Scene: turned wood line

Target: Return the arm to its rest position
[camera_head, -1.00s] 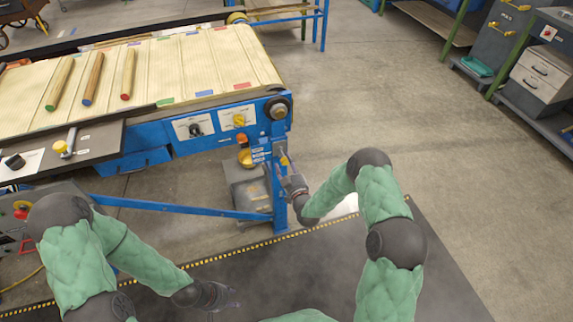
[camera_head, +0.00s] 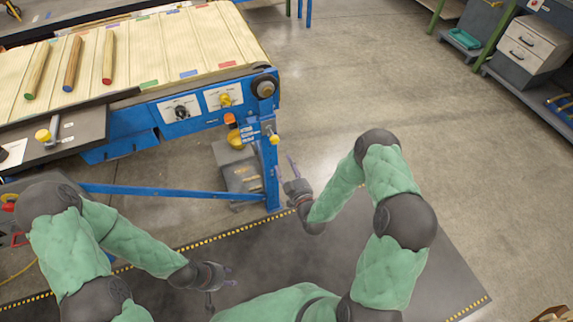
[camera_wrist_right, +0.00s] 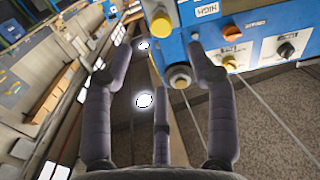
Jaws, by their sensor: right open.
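My right gripper (camera_head: 287,172) is in front of the conveyor's blue end post in the head view, with its fingers pointing up. In the right wrist view its fingers (camera_wrist_right: 160,75) are spread apart, with nothing between them. My left gripper (camera_head: 224,277) is low at the bottom left of the head view, over the dark mat. Its fingers are small there and nothing shows in them; whether they are apart is hard to tell.
The conveyor (camera_head: 200,45) carries several turned wooden spindles (camera_head: 72,62) at its left. Its blue leg (camera_head: 270,175) stands close to my right gripper. A yellow button (camera_wrist_right: 179,76) is close ahead in the right wrist view. Open floor (camera_head: 400,90) lies to the right.

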